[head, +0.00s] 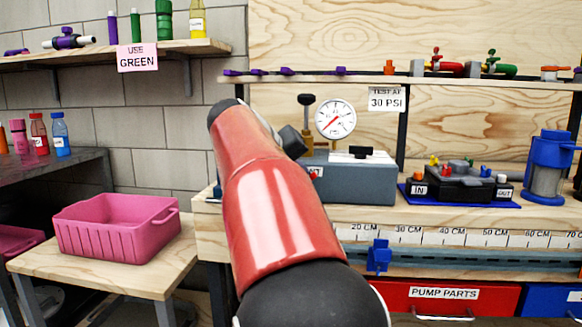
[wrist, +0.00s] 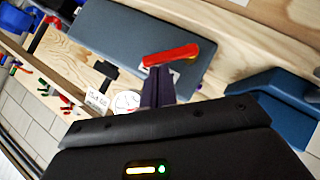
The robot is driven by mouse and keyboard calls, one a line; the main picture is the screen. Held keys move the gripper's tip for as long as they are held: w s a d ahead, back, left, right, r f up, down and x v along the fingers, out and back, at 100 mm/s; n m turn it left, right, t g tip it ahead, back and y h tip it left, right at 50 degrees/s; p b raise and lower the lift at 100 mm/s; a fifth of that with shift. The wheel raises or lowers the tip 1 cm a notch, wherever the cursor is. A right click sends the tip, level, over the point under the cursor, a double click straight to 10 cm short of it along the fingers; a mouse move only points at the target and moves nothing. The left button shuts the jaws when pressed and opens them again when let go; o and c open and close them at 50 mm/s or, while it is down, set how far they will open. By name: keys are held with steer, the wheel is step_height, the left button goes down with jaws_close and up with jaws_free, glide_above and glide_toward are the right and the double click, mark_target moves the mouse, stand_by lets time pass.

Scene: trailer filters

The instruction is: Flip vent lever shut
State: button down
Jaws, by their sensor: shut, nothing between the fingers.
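The vent lever (wrist: 172,55) is a red bar on the side of a blue-grey box (wrist: 115,40) in the wrist view. A partly covered white label lies beside it. My gripper (wrist: 157,70) is shut and empty, its dark fingertips right at the lever's edge near one end. I cannot tell whether they touch it. In the head view the box (head: 362,183) stands on the wooden bench with a pressure gauge (head: 335,119) behind it. My red arm hides most of the box's left end, the lever and my fingertips.
A black pump block (head: 455,185) on a blue mat and a blue cylinder housing (head: 548,168) stand to the right. A pink crate (head: 118,226) sits on a low table at left. A shelf (head: 380,78) with fittings runs above the bench. A blue object (wrist: 270,100) shows in the wrist view.

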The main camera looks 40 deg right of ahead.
steer(key=s+m+t+y, duration=0.1)
steer(key=s+d+f+m+t+y, duration=0.1)
steer(key=y, duration=0.1)
steer(key=shift+d+t, duration=0.3)
steer(key=shift+t, duration=0.1)
steer(key=shift+w, duration=0.1)
steer(key=shift+r+p, duration=0.8)
steer(key=shift+p, duration=0.15)
steer(key=shift+r+p, duration=0.55)
steer(key=w+r+p+v, duration=0.1)
steer(key=p+v, duration=0.2)
steer(key=v, duration=0.9)
steer(key=shift+w+d+r, duration=0.15)
steer(key=shift+w+d, duration=0.05)
steer(key=shift+d, duration=0.1)
